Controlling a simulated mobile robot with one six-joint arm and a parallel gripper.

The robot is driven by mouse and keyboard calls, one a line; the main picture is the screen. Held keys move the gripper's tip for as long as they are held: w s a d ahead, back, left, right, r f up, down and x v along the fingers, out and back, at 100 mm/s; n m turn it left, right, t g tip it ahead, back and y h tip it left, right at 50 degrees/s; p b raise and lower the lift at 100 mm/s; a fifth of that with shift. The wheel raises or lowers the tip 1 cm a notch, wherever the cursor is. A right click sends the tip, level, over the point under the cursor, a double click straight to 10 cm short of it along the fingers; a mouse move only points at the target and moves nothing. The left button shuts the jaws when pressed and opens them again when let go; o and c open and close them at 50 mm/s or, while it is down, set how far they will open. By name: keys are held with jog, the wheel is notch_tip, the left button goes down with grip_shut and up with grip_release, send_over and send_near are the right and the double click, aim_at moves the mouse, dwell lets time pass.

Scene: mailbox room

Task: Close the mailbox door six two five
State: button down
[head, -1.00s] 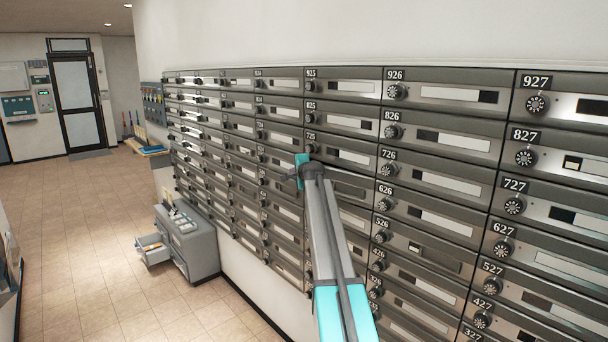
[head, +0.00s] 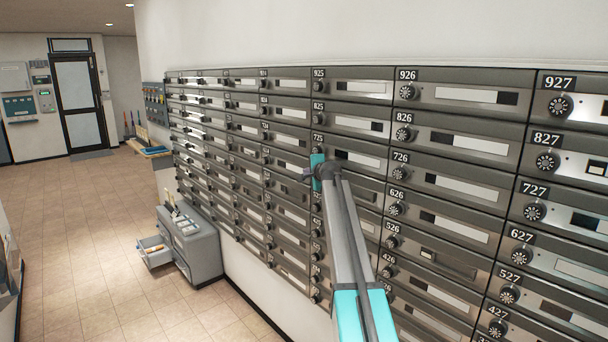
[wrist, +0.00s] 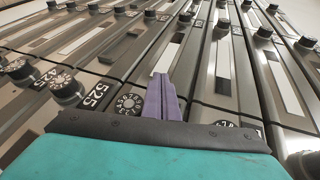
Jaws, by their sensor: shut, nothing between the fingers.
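The wall of numbered mailboxes fills the right of the head view. Box 625 lies just below box 725 (head: 360,158), and my arm hides most of it there. My gripper (head: 310,173) is shut and empty, held against or just in front of that column. In the wrist view, the shut purple fingers of my gripper (wrist: 163,92) lie over the door just past the label of box 525 (wrist: 95,97). A dial that seems to belong to door 625 (wrist: 128,103) shows beside them. Its number is hidden. I cannot tell whether door 625 is fully flush, or whether my fingers touch it.
The neighbouring doors, such as door 726 (head: 450,185), look flush, with dials sticking out. A grey cabinet (head: 195,255) with an open drawer (head: 155,252) stands on the floor at the left. The tiled floor (head: 80,220) is clear further left.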

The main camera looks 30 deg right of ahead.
jog(key=shift+a, duration=0.2)
jog(key=s+a+r, duration=0.1)
jog(key=a, duration=0.5)
jog(key=s+a+r+b, duration=0.1)
jog(key=s+a+r, duration=0.1)
jog(key=a, duration=0.4)
jog(key=shift+s+a, duration=0.25)
jog(key=shift+a, duration=0.1)
